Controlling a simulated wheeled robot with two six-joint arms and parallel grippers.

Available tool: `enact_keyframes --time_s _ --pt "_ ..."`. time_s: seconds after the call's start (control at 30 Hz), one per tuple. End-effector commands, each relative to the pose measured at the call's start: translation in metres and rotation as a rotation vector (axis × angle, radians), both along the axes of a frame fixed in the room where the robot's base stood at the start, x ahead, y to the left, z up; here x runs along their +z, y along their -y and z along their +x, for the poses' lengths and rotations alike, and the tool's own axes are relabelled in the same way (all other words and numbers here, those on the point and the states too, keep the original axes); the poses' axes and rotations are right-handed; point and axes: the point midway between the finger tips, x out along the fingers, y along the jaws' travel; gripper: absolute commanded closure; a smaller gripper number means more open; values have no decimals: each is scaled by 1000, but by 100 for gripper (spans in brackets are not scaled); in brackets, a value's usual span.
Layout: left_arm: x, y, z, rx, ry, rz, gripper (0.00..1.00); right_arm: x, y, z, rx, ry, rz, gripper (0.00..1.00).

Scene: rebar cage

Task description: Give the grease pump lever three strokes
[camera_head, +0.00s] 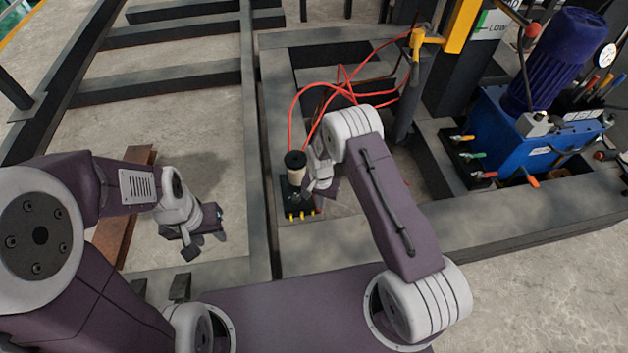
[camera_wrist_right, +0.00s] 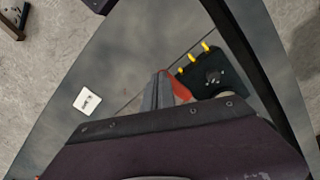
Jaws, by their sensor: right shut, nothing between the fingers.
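The grease pump, with a pale cylinder under a black cap (camera_head: 296,165) and a black base with yellow fittings (camera_head: 300,214), stands on the grey frame. Its base (camera_wrist_right: 222,75) and yellow fittings also show in the right wrist view. My right gripper (camera_head: 314,190) is at the pump's right side, shut and empty; its fingers (camera_wrist_right: 160,92) show beside a red piece (camera_wrist_right: 180,87). I cannot tell whether that piece is the lever or whether they touch. The lever is not clearly seen in the head view. My left gripper (camera_head: 205,247) is open and empty, well left of the pump.
Red hoses (camera_head: 340,85) loop behind the pump. A blue hydraulic unit (camera_head: 510,130) with coloured valve handles stands at the right, near a yellow post (camera_head: 462,25). Dark steel beams (camera_head: 165,82) lie at the left. A white plate (camera_wrist_right: 87,101) lies on the grey surface.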

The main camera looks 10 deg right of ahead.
Motion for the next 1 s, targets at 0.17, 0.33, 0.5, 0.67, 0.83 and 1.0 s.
enact_keyframes --time_s 0.17,0.33,0.5,0.67,0.83,1.0 --pt "-3 0 0 0 0 0 64 -8 0 -4 0 0 0 100" --pt "-3 0 0 0 0 0 64 -7 0 -4 0 0 0 100" --pt "-5 0 0 0 0 0 64 -11 0 -5 0 0 0 100" --pt "-8 0 0 0 0 0 64 -20 0 -9 0 0 0 100" --pt "-8 0 0 0 0 0 64 -20 0 -10 0 0 0 100" --pt "-9 0 0 0 0 0 64 -21 0 -10 0 0 0 100"
